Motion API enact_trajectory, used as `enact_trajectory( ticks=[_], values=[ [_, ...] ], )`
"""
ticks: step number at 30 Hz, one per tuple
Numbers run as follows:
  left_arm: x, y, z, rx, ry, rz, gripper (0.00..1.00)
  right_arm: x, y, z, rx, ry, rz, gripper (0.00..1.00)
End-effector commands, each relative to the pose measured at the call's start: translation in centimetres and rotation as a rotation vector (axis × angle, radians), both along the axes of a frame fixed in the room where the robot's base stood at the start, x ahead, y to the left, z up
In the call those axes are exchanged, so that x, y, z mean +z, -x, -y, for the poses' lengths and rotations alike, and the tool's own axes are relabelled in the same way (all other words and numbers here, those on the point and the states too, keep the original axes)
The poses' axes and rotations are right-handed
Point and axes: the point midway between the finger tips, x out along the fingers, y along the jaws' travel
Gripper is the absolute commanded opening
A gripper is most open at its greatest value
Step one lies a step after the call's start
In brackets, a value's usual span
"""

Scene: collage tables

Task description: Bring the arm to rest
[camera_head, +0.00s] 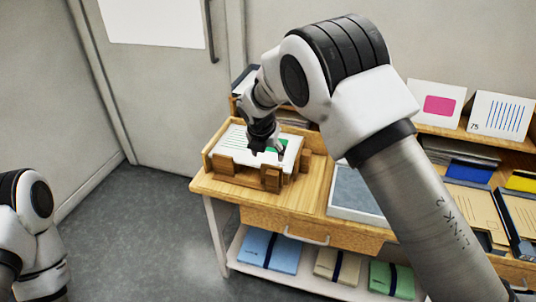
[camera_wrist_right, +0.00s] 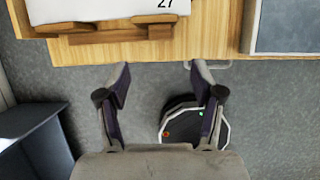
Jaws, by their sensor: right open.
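My right gripper (camera_head: 266,142) reaches over the wooden table on the left side and shows in front of a wooden holder (camera_head: 226,175) with a white sheet (camera_head: 232,146) lying in it. The sheet has green marks. In the right wrist view my right gripper (camera_wrist_right: 162,72) has its fingers spread with nothing between them. There the fingers show against the grey floor, below the table edge (camera_wrist_right: 205,48). A white sheet printed 27 (camera_wrist_right: 100,10) is at the top. My left arm shows at the left edge of the head view; its gripper is out of frame.
A grey-lined tray (camera_head: 352,190) sits right of the holder. A drawer (camera_head: 300,229) and a lower shelf (camera_head: 310,278) with blue, beige and green folders are below. Shelves with cards and folders (camera_head: 470,150) stand at right. Grey floor (camera_head: 140,230) is free at left.

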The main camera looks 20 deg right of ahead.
Motion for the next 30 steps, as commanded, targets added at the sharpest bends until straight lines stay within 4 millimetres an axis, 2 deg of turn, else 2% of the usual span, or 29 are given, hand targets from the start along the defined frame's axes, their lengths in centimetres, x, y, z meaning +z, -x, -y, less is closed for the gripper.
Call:
enact_trajectory(
  ticks=[5, 7, 8, 11, 14, 15, 17, 18, 20, 21, 23, 24, 27, 30],
  values=[
    [0.0, 0.0, 0.0, 0.0, 0.0, 0.0, 0.35, 0.0, 0.0, 0.0, 0.0, 0.0, 0.0, 0.67],
    [0.0, 0.0, 0.0, 0.0, 0.0, 0.0, 0.35, -0.7, 0.2, 0.0, 0.0, 0.0, -0.011, 0.67],
    [0.0, 0.0, 0.0, 0.0, 0.0, 0.0, 0.35, -1.4, 0.4, 0.1, -0.001, -0.001, -0.022, 0.67],
    [0.0, 0.0, 0.0, 0.0, 0.0, 0.0, 0.35, -5.7, 2.0, 1.2, -0.023, -0.014, -0.098, 0.67],
    [0.0, 0.0, 0.0, 0.0, 0.0, 0.0, 0.35, -11.8, 7.0, 2.9, -0.064, -0.025, -0.244, 0.67],
    [0.0, 0.0, 0.0, 0.0, 0.0, 0.0, 0.35, -14.4, 9.6, 3.6, -0.083, -0.037, -0.304, 0.67],
    [0.0, 0.0, 0.0, 0.0, 0.0, 0.0, 0.35, -18.0, 13.7, 4.4, -0.142, -0.066, -0.375, 0.67],
    [0.0, 0.0, 0.0, 0.0, 0.0, 0.0, 0.35, -20.3, 16.7, 4.8, -0.209, -0.09, -0.409, 0.67],
    [0.0, 0.0, 0.0, 0.0, 0.0, 0.0, 0.35, -23.2, 21.4, 5.2, -0.342, -0.126, -0.451, 0.67],
    [0.0, 0.0, 0.0, 0.0, 0.0, 0.0, 0.35, -24.9, 24.7, 5.4, -0.454, -0.149, -0.469, 0.67],
    [0.0, 0.0, 0.0, 0.0, 0.0, 0.0, 0.35, -26.9, 29.8, 5.6, -0.66, -0.18, -0.481, 0.67],
    [0.0, 0.0, 0.0, 0.0, 0.0, 0.0, 0.35, -27.8, 33.5, 5.6, -0.827, -0.197, -0.479, 0.67],
    [0.0, 0.0, 0.0, 0.0, 0.0, 0.0, 0.35, -28.4, 41.4, 5.6, -1.317, -0.223, -0.405, 0.67],
    [0.0, 0.0, 0.0, 0.0, 0.0, 0.0, 0.35, -27.1, 45.3, 5.7, -1.779, -0.258, -0.245, 0.67]
  ],
)
